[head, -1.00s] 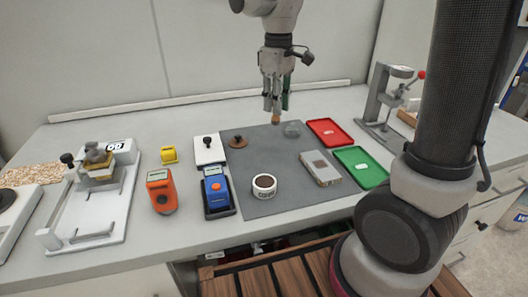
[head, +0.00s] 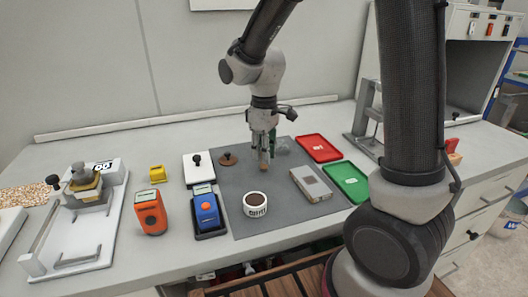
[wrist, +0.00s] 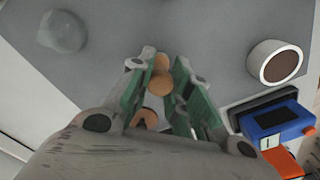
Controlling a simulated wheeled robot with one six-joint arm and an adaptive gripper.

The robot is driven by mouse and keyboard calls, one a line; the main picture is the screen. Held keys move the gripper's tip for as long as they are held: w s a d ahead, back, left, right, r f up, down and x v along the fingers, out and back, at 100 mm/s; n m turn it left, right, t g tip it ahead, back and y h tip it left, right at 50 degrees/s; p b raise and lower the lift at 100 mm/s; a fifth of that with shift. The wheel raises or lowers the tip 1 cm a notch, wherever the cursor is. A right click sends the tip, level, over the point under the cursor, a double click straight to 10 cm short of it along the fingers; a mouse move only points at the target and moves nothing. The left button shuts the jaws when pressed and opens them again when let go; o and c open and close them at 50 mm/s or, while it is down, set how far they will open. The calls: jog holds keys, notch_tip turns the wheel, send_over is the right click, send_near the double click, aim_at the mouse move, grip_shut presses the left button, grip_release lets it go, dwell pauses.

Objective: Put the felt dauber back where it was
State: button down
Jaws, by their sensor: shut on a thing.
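My gripper (head: 264,155) points down over the far half of the grey mat and is shut on the felt dauber. The dauber's orange-brown rounded wooden body (wrist: 160,76) shows between the green-lined fingers in the wrist view, and its lower end (head: 264,167) shows below the fingertips in the head view. I cannot tell whether that end touches the mat. The felt itself is not clearly visible. A white pot (head: 255,204) with dark brown contents stands open on the mat, nearer the front. A brown disc with a knob (head: 228,159) lies left of my gripper.
A clear round object (head: 282,145) sits right of my gripper. A grey box (head: 311,183), red tray (head: 319,148) and green tray (head: 347,182) are farther right. White, blue (head: 206,212) and orange (head: 151,211) devices stand left. The mat's front (head: 285,215) has free room.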

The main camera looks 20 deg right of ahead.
jog(key=shift+f, duration=0.2)
jog(key=c, duration=1.3)
grip_release()
notch_tip(320, 180, up, 12)
jog(key=r, duration=0.1)
jog(key=s+d+m+t, duration=0.1)
jog(key=s+d+m, duration=0.2)
jog(key=s+d, duration=0.2)
jog(key=s+d+r+m+t, duration=0.1)
jog(key=s+d+m+t, duration=0.1)
jog(key=s+d, duration=0.3)
jog(key=s+d+r+m+t, duration=0.1)
jog(key=s+d+m, duration=0.3)
jog(key=s, duration=0.5)
jog(key=shift+d+r, duration=0.15)
jog(key=shift+d, duration=0.3)
